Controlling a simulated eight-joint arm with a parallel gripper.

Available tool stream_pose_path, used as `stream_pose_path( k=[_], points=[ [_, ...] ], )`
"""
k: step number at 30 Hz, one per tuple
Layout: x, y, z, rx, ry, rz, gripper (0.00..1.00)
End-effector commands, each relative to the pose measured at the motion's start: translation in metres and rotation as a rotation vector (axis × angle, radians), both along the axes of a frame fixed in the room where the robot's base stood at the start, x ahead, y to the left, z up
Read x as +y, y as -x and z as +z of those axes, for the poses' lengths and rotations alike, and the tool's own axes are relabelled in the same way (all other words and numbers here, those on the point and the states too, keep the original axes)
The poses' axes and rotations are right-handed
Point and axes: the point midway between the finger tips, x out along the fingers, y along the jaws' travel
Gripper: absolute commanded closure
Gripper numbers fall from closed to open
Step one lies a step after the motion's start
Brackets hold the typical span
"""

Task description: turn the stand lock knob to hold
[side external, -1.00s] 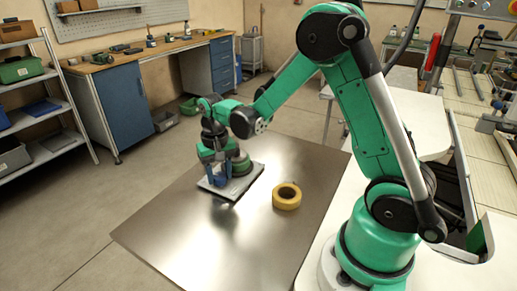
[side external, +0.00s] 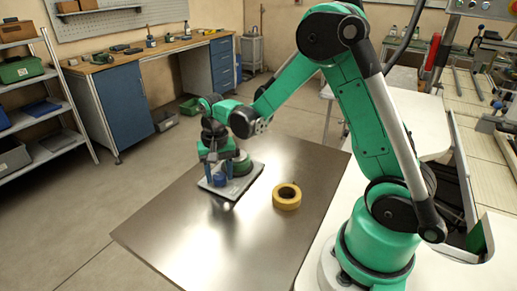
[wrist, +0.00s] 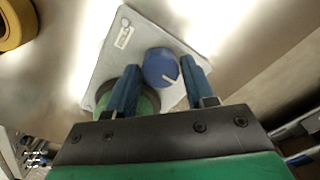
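The stand is a pale grey plate (side external: 240,186) on the metal table, carrying a round blue knob (side external: 220,180) and a green reel (side external: 242,166). In the wrist view the knob (wrist: 160,67) shows a white line on its top, pointing toward the right finger. A small marked label (wrist: 124,37) is near one end of the plate (wrist: 118,55). My gripper (wrist: 160,66) has its two blue fingers apart, one each side of the knob in the picture, with gaps visible. The fingers partly hide the green reel (wrist: 146,104). Exact fingertip height over the knob is unclear.
A yellow tape reel (side external: 287,196) lies on the metal table (side external: 205,240) to the right of the stand, apart from it. The front of the table is clear. Shelves and a workbench stand well behind.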

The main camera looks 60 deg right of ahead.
Motion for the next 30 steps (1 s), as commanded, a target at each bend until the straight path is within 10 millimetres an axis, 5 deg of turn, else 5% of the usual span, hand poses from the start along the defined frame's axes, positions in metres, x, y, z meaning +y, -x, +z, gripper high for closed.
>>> stream_pose_path(
  k=[2, 12, 24, 30],
  points=[
    [0.0, 0.0, 0.0, 0.0, 0.0, 0.0, 0.27],
    [0.0, 0.0, 0.002, -0.001, -0.001, 0.001, 0.27],
    [0.0, 0.0, 0.05, -0.001, -0.001, 0.001, 0.27],
    [0.0, 0.0, 0.056, -0.001, -0.001, 0.001, 0.27]
  ],
)
